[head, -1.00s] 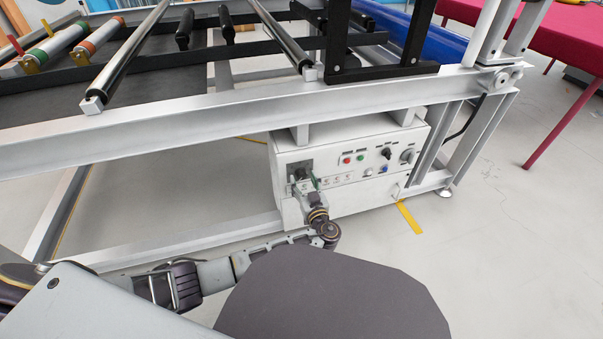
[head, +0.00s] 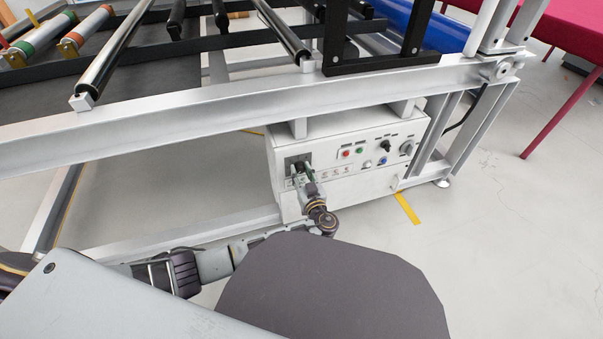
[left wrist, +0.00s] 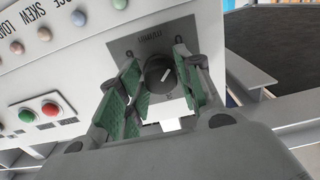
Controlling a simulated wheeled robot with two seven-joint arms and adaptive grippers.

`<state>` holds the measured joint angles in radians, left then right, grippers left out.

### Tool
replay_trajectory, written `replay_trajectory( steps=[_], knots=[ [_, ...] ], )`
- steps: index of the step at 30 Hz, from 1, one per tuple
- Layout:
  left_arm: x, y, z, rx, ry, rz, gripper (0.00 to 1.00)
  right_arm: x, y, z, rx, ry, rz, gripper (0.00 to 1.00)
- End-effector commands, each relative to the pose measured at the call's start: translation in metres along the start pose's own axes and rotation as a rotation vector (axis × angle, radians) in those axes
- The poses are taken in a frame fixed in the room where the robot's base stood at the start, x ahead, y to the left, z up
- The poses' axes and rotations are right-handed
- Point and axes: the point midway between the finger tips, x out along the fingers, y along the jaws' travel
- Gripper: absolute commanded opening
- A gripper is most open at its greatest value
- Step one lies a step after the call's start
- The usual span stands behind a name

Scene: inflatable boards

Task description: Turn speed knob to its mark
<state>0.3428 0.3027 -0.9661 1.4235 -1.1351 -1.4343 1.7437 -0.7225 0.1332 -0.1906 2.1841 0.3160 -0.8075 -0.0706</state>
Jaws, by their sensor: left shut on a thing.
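The control box (head: 345,188) is white and hangs under the metal frame. At the left end of its panel is a dark square plate with a round black knob, seen in the left wrist view as a knob (left wrist: 160,74) with a white pointer line, tilted off the plate's axis. My left gripper (head: 302,170) is at this knob. In the left wrist view my left gripper (left wrist: 162,85) has its green-padded fingers on either side of the knob, shut on it. My right gripper is not in view.
The panel also has a red button (head: 346,154), a green button (head: 359,150), a black knob (head: 386,146) and a grey rotary switch (head: 407,148). A metal beam (head: 200,115) runs just above the box. The floor right of it is open.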

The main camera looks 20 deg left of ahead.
Motion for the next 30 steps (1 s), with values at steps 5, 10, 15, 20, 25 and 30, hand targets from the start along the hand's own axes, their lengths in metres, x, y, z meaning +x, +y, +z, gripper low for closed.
replay_trajectory(
  steps=[5,10,15,20,25,30],
  knots=[
    [0.0001,-0.0001,-0.0002,0.000,0.000,-0.001,0.11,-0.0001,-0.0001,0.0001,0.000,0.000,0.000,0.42],
    [0.0001,-0.0002,-0.0002,0.013,0.000,-0.001,0.11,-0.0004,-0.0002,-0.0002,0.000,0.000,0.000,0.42],
    [0.0002,-0.0005,-0.0003,0.052,0.000,-0.002,0.11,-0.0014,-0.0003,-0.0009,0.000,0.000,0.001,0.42],
    [0.0009,-0.0010,-0.0013,0.120,0.002,-0.003,0.11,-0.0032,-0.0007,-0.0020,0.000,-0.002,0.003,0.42],
    [0.0007,-0.0009,-0.0014,0.223,0.001,-0.003,0.11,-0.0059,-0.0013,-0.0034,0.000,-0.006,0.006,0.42],
    [0.0010,-0.0013,-0.0019,0.349,0.001,-0.004,0.11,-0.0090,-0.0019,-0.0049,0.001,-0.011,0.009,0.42]
  ],
)
